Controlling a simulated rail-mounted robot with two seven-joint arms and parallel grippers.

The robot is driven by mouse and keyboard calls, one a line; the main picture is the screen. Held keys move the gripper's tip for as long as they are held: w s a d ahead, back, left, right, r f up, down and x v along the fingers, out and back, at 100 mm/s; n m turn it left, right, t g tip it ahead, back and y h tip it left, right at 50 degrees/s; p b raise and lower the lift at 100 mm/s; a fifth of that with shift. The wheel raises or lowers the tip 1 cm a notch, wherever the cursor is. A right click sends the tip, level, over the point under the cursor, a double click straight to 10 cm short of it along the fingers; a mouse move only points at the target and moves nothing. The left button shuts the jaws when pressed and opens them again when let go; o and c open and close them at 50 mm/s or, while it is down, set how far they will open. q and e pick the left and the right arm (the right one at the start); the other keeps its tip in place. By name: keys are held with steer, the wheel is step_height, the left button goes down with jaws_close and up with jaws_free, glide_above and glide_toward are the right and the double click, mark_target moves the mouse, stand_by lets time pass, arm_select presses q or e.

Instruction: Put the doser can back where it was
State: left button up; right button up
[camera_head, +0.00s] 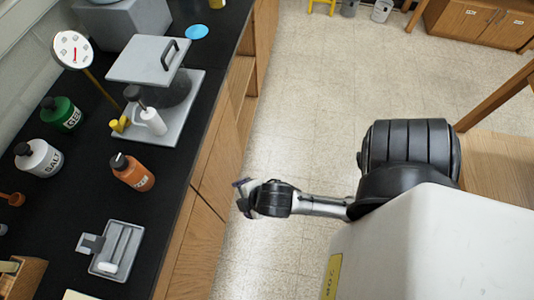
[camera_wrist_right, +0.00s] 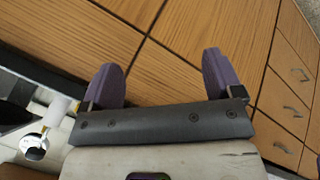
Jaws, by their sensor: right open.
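I cannot tell for sure which thing is the doser can. An orange bottle (camera_head: 134,173) with a black cap and an unreadable label stands on the black counter. Left of it stand a white bottle (camera_head: 40,158) marked SALT and a green bottle (camera_head: 62,114) marked GEL. My right gripper (camera_head: 243,198) is out over the floor, beside the counter's wooden front and apart from the bottles. In the right wrist view the purple fingers of this gripper (camera_wrist_right: 165,85) are spread wide with nothing between them, facing wooden cabinet panels. My left gripper is not in view.
A grey press-like device (camera_head: 150,60) with a raised plate stands on the black counter (camera_head: 185,185). A grey tray (camera_head: 112,250) lies nearer. Two cans (camera_head: 381,10) stand on the far floor. The floor between is clear.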

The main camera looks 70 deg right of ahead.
steer(key=s+f+m+g+y, duration=0.1)
steer(key=s+f+m+g, duration=0.1)
steer(key=s+m, duration=0.4)
steer(key=shift+s+m+g, duration=0.35)
steer(key=shift+m+g, duration=0.15)
steer(key=shift+m, duration=0.1)
